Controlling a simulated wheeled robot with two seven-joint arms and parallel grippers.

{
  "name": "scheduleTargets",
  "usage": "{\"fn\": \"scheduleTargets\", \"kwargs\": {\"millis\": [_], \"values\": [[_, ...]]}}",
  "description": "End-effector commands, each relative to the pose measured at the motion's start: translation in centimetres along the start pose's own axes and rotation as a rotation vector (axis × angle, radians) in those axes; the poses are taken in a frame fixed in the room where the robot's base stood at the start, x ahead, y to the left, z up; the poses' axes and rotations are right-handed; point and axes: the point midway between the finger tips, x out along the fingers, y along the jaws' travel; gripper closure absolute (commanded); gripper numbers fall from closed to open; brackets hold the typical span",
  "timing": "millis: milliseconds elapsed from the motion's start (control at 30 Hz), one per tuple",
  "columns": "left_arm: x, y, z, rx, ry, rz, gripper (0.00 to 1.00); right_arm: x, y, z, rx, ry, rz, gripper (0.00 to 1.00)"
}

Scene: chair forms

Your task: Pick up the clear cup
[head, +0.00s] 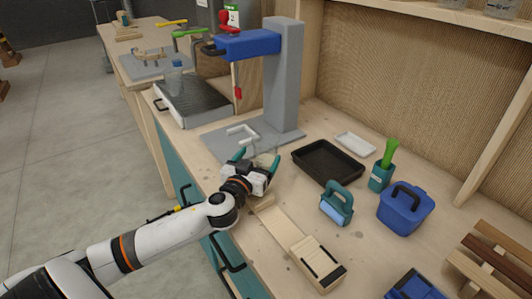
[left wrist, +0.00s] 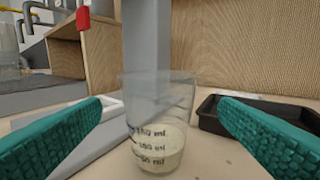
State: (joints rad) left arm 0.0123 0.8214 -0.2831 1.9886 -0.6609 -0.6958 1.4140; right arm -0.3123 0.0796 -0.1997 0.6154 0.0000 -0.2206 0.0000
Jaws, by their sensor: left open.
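The clear cup (left wrist: 157,120) stands upright on the wooden counter in the left wrist view. It has dark volume marks and a pale content at its bottom. My left gripper (left wrist: 160,135) is open, with one teal finger on each side of the cup and visible gaps between. In the head view my left gripper (head: 257,163) is low over the counter, in front of the grey stand. The cup (head: 264,160) shows only faintly there, partly hidden by the gripper. My right gripper is in neither view.
The grey stand with a blue arm (head: 284,85) rises just behind the gripper. A black tray (head: 327,162) lies to the right. A teal-handled tool (head: 337,204), a blue lidded box (head: 405,208) and a wooden block tool (head: 318,265) occupy the front right.

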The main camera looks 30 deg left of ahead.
Motion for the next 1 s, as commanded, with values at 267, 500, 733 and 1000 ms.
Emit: {"fn": "scheduleTargets", "kwargs": {"millis": [267,500,733,1000], "values": [[2.0,0.1,0.3,0.001,-0.001,0.001,0.16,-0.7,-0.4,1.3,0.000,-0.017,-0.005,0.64],[5.1,0.2,0.1,0.000,-0.001,0.001,0.16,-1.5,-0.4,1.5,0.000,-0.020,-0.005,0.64],[5.8,0.2,-0.1,0.000,0.001,-0.001,0.16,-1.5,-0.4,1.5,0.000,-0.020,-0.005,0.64],[5.8,0.2,-0.1,0.000,0.001,0.000,0.39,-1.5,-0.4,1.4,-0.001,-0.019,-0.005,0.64]]}}
